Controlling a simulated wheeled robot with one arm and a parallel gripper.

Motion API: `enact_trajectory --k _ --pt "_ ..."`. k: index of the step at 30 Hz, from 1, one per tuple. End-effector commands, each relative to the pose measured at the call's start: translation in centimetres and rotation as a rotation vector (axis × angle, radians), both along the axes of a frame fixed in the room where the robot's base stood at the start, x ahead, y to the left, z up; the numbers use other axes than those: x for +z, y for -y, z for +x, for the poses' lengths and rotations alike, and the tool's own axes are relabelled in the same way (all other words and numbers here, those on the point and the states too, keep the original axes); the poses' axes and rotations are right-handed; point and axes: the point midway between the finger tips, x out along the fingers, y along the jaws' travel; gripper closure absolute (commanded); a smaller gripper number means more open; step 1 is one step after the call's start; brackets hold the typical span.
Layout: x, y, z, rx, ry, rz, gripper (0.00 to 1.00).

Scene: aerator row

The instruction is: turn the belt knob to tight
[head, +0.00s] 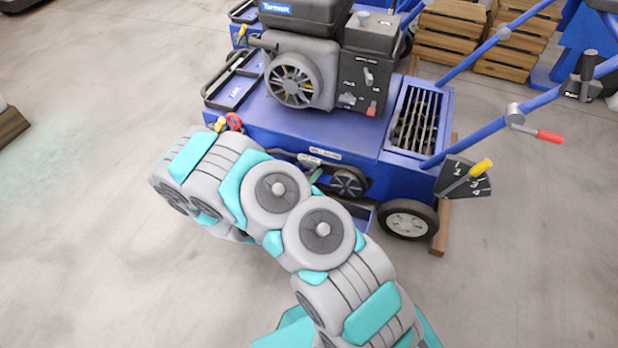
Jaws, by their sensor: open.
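The blue aerator (290,130) stands in the middle of the head view with a black engine on its deck. A dark pulley (348,183) shows low on its near side, beside a narrow opening partly covered by my arm. I cannot make out a knob marked for the belt. A small red round part (234,122) and a yellow part (220,124) sit at the deck's left front corner, just above my arm. My arm crosses the lower middle of the view and bends left in front of the machine. My gripper is not visible; the arm hides that area.
Blue handlebars with a red grip (550,136) and a yellow-tipped lever (481,167) on a numbered plate reach out to the right. A black wheel (407,219) stands at the near right corner. Wooden crates (450,35) are behind. Concrete floor is clear at left and lower right.

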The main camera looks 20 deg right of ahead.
Motion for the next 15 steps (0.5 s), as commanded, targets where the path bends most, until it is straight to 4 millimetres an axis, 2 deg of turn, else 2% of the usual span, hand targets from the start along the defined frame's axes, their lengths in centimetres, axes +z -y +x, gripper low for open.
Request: enact_trajectory --k 11,15 --pt "-0.12 0.38 0.30 0.000 0.001 0.001 0.24" --pt "-0.12 0.37 0.30 0.000 0.001 0.001 0.38"
